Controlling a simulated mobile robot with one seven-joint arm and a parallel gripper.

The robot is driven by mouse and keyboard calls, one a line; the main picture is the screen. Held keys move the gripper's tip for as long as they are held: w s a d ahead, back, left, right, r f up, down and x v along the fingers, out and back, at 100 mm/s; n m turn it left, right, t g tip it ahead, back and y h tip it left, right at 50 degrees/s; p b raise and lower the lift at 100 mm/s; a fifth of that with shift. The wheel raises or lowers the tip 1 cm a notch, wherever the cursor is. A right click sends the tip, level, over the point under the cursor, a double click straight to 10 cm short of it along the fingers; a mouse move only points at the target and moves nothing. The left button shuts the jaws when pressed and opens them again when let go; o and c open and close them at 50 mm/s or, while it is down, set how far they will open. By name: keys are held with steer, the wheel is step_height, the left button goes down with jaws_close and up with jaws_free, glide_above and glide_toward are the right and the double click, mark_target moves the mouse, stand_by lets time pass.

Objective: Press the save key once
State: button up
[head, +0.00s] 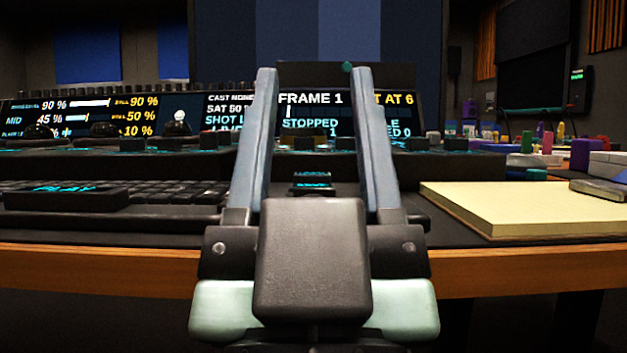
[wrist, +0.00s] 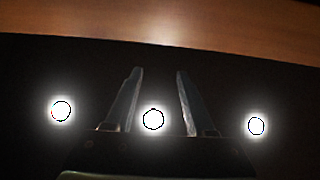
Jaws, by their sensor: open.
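My gripper (head: 311,72) stands in the middle of the head view, in front of the desk's front edge, with its two long fingers apart and nothing between them. It also shows open and empty in the wrist view (wrist: 160,72). Between the fingers in the head view, a small dark key with cyan lettering (head: 312,180) sits on the panel; its label is too small to read, so I cannot tell whether it is the save key. A larger dark key with cyan lettering, seemingly PLAY (head: 65,190), lies to the left. My gripper hides part of the panel.
The desk's wooden edge (head: 100,265) runs across the front and shows in the wrist view (wrist: 160,30). A yellow pad (head: 510,208) lies right of my gripper. A lit screen reading STOPPED (head: 310,124) stands behind. Several small coloured objects stand at the right.

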jaws_close()
stand_by(1.3)
